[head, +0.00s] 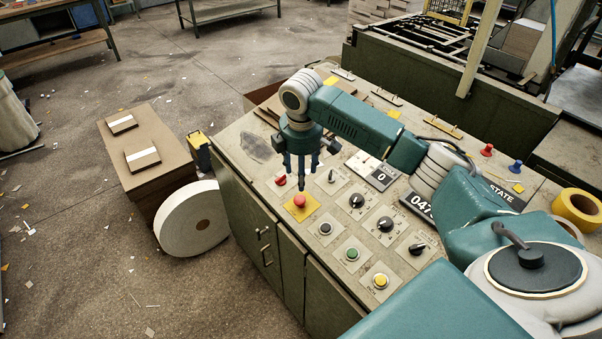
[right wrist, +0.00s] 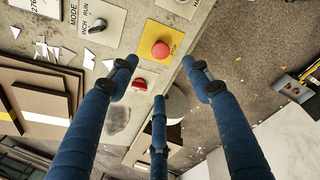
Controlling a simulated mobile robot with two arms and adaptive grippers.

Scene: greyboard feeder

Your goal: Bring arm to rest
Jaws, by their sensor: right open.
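My right arm (head: 350,120) reaches in from the right over the control desk (head: 240,133), bent at a white-ringed joint. My right gripper (head: 301,172) points down, open and empty, above the desk's left edge. In the right wrist view its three blue fingers (right wrist: 159,78) are spread with nothing between them. A red mushroom button (head: 299,201) on a yellow plate lies just below the fingers in the head view; it also shows beyond the fingertips in the right wrist view (right wrist: 161,49). I cannot tell the exact height above it. My left gripper is not in view.
The desk carries several knobs, a green button (head: 351,254), a yellow button (head: 380,281) and a tape roll (head: 577,210). A white paper roll (head: 192,219) and a board stack (head: 147,150) stand on the floor at left. Open floor lies further left.

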